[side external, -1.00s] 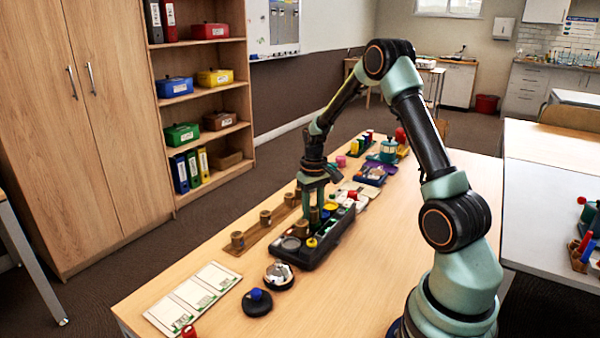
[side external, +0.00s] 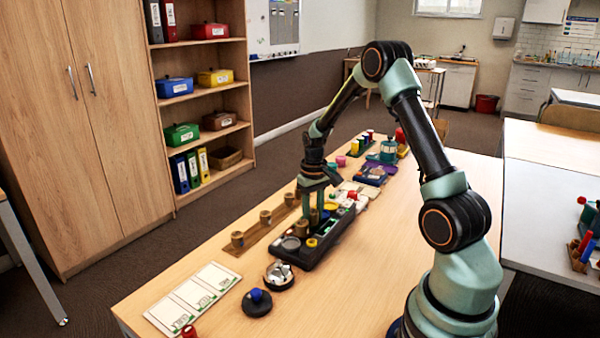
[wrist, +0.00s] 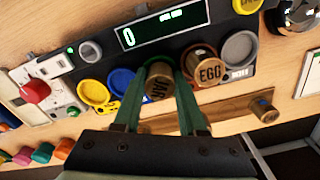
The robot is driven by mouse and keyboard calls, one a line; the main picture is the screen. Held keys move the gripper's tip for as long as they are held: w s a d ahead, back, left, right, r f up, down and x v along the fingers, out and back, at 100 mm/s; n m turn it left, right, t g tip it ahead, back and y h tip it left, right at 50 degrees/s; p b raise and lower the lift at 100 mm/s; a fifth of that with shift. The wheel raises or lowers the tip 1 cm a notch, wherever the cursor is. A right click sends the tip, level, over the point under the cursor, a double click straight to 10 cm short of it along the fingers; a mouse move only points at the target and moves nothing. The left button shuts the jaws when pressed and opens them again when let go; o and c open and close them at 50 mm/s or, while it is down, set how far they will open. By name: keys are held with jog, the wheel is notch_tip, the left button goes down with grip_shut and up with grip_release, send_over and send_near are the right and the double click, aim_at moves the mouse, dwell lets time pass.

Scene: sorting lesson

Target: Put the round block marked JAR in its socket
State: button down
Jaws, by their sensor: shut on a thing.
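The round block marked JAR (wrist: 158,85) is brass-coloured with dark letters. It sits between the two green fingers of my gripper (wrist: 158,98), which are shut on it. In the side external view my gripper (side external: 317,192) points down over the dark socket panel (side external: 318,250). The fingers hide the block's lower part, so I cannot tell whether it is in a socket or just above one. A block marked EGG (wrist: 208,70) stands to its right on the panel. A blue-rimmed socket (wrist: 122,80) and a yellow-rimmed socket (wrist: 93,92) are to its left, and a grey socket (wrist: 240,47) is at right.
A wooden strip (side external: 252,228) with several brass-coloured round blocks runs along the panel. The panel has a green-lit display (wrist: 160,33). A white box with a red knob (wrist: 35,90) adjoins it. A chrome bell (side external: 279,273) and white cards (side external: 193,298) lie nearer the camera.

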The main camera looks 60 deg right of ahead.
aim_at(313, 211)
jog(key=shift+r, duration=0.8)
jog(key=shift+f, duration=0.8)
dwell(0.8)
jog(key=shift+r, duration=0.8)
jog(key=shift+f, duration=0.8)
dwell(0.9)
jog(key=c, duration=0.8)
grip_release()
jog(key=shift+o, duration=0.2)
jog(key=shift+r, duration=0.1)
notch_tip(313, 211, up, 11)
dwell(0.4)
